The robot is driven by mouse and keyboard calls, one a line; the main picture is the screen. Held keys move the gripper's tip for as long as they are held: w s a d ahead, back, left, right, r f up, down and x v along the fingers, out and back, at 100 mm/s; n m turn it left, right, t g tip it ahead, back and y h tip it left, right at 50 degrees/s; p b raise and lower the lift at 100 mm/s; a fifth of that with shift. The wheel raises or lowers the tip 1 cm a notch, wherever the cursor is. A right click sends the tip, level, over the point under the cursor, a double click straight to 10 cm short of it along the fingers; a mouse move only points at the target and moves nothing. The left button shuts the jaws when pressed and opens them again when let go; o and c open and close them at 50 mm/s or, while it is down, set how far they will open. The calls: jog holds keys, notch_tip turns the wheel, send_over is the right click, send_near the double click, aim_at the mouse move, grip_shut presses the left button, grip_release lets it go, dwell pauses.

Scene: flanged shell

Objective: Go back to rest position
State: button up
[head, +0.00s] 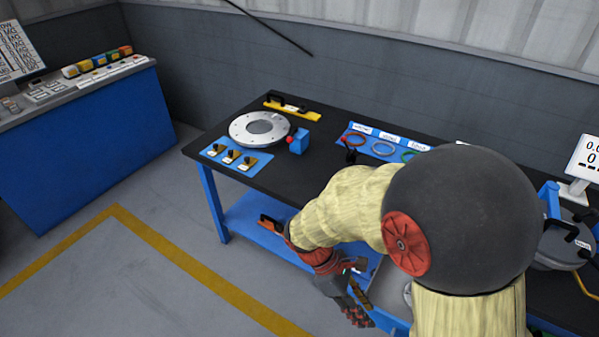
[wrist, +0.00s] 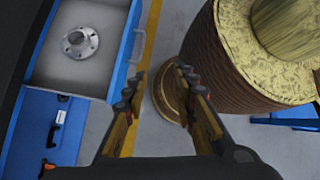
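My gripper (head: 358,308) hangs low in front of the black-topped workbench (head: 290,175), beside an open drawer. In the wrist view my gripper (wrist: 160,88) has its two fingers spread wide with nothing between them. The open drawer (wrist: 108,78) is to the left of the fingers, with a grey flange (wrist: 80,43) lying inside. In the head view my arm hides much of the drawer and the bench's front edge.
A blue shelf (head: 252,222) is below. A blue counter (head: 85,130) stands left; the floor between is clear.

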jog(key=s+d+r+m+t+y, duration=0.1)
jog(key=s+r+m+t+y, duration=0.1)
jog(key=r+m, duration=0.5)
jog(key=s+d+r+m+t+y, duration=0.1)
jog(key=r+m+t+y, duration=0.3)
jog(key=r, duration=1)
jog(key=d+m+t, duration=0.1)
jog(key=m+t, duration=0.2)
jog(key=shift+s+d+r+m+y, duration=0.25)
jog(key=shift+s+r+m+y, duration=0.05)
jog(key=shift+s+y, duration=0.1)
